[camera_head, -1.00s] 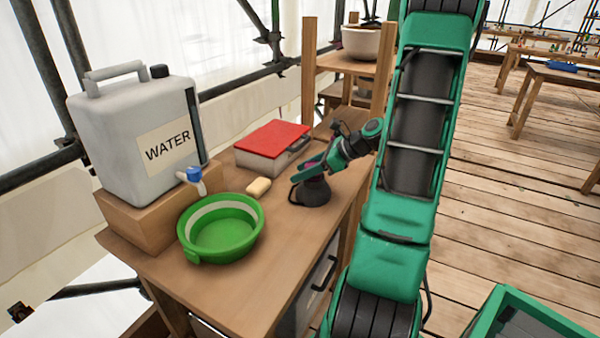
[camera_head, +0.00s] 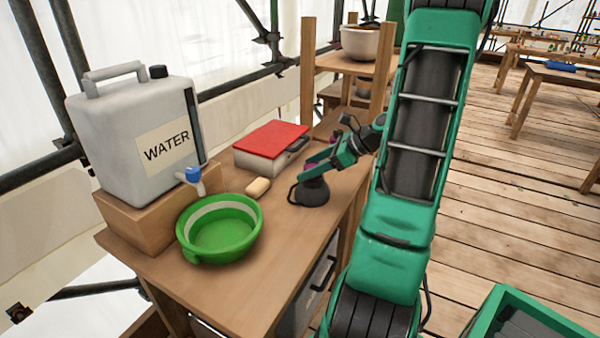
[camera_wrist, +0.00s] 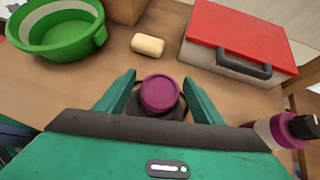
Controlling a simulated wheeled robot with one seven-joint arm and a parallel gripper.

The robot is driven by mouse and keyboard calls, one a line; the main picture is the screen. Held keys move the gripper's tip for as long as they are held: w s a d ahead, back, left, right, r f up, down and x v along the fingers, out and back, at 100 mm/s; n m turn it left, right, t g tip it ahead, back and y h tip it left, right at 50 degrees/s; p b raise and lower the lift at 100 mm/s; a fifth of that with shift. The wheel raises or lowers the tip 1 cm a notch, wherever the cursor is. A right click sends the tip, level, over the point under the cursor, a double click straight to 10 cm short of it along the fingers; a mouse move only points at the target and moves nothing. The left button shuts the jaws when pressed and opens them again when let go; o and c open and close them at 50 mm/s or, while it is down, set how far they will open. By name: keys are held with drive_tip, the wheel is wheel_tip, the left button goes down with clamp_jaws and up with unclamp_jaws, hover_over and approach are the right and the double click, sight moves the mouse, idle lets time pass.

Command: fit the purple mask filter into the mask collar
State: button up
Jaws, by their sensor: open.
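The purple mask filter (camera_wrist: 160,92) shows in the wrist view as a round purple cap, upright over the dark mask body. It sits on or in the mask collar, which it mostly hides; I cannot tell how deep. The dark mask (camera_head: 312,192) stands on the wooden bench in the head view. My gripper (camera_wrist: 158,86) is open, with one green finger on each side of the filter and a gap visible at the left. In the head view my gripper (camera_head: 309,172) reaches down to just above the mask from the right.
A yellowish soap bar (camera_wrist: 147,45) and a red-lidded case (camera_wrist: 240,35) lie beyond the mask. A green basin (camera_head: 220,230) and a water canister (camera_head: 140,135) stand to the left. A purple-and-pale cylinder (camera_wrist: 283,130) stands close to my gripper's right side.

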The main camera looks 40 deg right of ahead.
drive_tip(key=v, duration=0.8)
drive_tip(key=s+a+f+n+g+h, duration=0.1)
drive_tip(key=s+a+n+g+h, duration=0.3)
drive_tip(key=a+n, duration=0.7)
drive_tip(key=s+a+n+g+h, duration=0.1)
drive_tip(key=s+a+n+g, duration=0.4)
drive_tip(key=s+n, duration=0.7)
drive_tip(key=shift+s+a+r+n, duration=0.3)
drive_tip(key=shift+s+a+r, duration=0.15)
drive_tip(key=shift+s+a, duration=0.5)
drive_tip(key=shift+d, duration=0.15)
